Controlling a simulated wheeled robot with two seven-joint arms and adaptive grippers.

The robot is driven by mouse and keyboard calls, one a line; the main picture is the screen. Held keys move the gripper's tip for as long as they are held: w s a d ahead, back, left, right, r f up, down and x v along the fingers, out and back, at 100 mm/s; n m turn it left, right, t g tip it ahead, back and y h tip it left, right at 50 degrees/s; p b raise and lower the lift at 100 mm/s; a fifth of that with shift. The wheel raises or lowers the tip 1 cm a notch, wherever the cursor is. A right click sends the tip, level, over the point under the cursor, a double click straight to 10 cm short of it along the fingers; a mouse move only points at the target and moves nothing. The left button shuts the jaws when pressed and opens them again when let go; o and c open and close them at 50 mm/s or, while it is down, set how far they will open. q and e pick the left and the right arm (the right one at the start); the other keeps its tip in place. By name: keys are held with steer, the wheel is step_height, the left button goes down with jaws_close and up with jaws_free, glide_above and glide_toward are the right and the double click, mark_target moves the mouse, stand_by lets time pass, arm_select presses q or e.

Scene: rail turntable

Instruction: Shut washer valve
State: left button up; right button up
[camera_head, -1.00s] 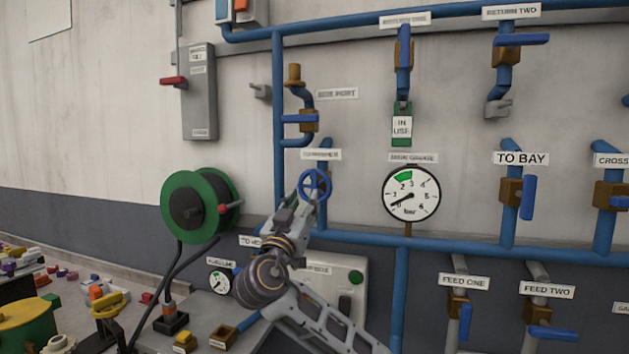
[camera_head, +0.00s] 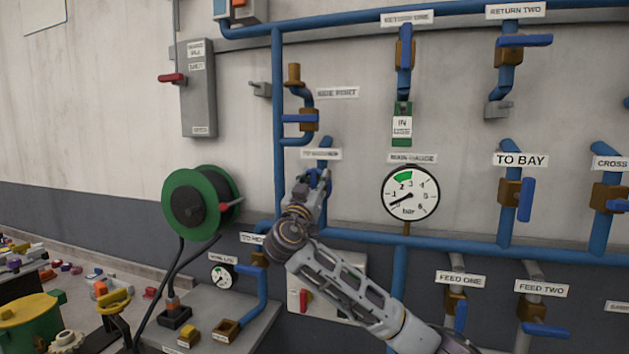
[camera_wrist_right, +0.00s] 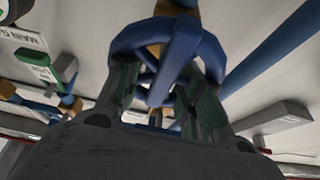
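The washer valve is a blue handwheel (camera_wrist_right: 178,50) on a blue pipe under the "TO WASHER" label (camera_head: 321,154). In the head view it is mostly hidden by my right gripper (camera_head: 313,186), which reaches up to it from below. In the right wrist view the wheel's rim and spokes fill the upper middle. The two fingers of my right gripper (camera_wrist_right: 165,100) stand wide apart, with green inner pads, and their tips are at the wheel's rim. I cannot tell whether they press on it. My left gripper is not in view.
The main gauge (camera_head: 410,193) is right of the wheel, with its needle low. The side port valve (camera_head: 305,119) is above. A green hose reel (camera_head: 198,208) is at left. A long blue pipe (camera_head: 450,243) runs low across the wall. A cluttered bench is at lower left.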

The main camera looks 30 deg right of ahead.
steer(key=shift+c, duration=0.5)
jaws_close()
steer(key=shift+f, duration=0.1)
